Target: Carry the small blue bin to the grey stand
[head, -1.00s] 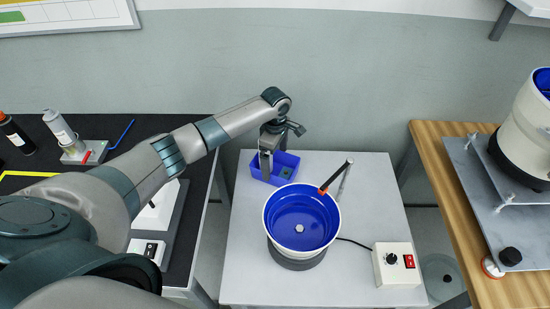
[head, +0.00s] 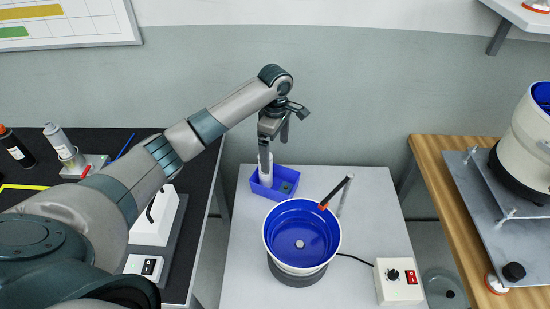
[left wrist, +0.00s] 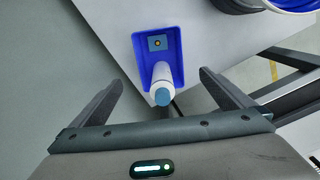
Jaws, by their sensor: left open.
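The small blue bin (head: 290,178) stands at the back left of the light grey table. A white bottle (head: 265,171) is in it, and a small dark square piece lies on its floor. In the left wrist view the bin (left wrist: 142,58) is ahead of the fingers, with the bottle (left wrist: 163,80) and its grey-blue cap pointing at me. My left gripper (head: 273,142) is open and empty above the bin, its fingers apart on either side of the bottle's line. Which thing is the grey stand I cannot tell for sure. My right gripper is out of view.
A blue bowl feeder (head: 302,235) stands just in front of the bin, with a dark rod leaning at its rim. A control box (head: 397,281) is at the front right. A black bench (head: 40,185) is left, a wooden table (head: 440,205) with grey plates right.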

